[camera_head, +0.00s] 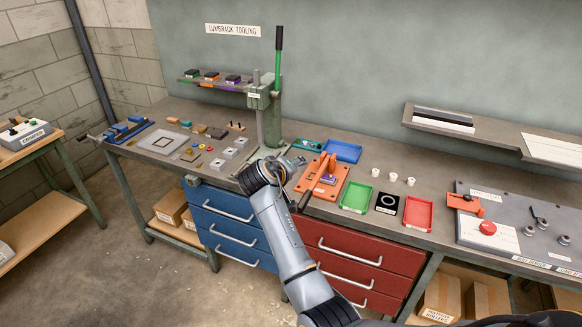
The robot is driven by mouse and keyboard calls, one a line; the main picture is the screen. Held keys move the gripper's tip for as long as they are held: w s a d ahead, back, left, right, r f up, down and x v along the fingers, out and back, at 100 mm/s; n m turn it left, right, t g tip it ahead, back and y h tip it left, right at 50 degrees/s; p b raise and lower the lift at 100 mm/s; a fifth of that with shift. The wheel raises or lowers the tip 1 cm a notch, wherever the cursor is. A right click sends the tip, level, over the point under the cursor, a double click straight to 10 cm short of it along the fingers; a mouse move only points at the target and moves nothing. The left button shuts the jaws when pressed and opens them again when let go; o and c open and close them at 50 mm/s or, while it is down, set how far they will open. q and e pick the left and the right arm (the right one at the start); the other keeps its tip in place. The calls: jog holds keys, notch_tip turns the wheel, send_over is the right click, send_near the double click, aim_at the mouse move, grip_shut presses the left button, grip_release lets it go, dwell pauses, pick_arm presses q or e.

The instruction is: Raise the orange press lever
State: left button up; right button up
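The orange press (330,187) stands on the bench right of centre, with a flat orange base and an orange upright part. A dark bar (304,201) at its front left slants low toward the bench edge; it looks like the lever handle, partly hidden by my arm. My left gripper (298,162) is just left of the orange press, above the bench. I cannot tell whether it touches the press, and its fingers are too small to read as open or shut. My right gripper is not in view.
A tall green press (267,112) with an upright black-gripped lever (278,52) stands behind my gripper. A blue tray (342,151), green tray (356,197) and red tray (418,213) lie nearby, with small white cups (393,177). A grey control panel (520,228) is at right.

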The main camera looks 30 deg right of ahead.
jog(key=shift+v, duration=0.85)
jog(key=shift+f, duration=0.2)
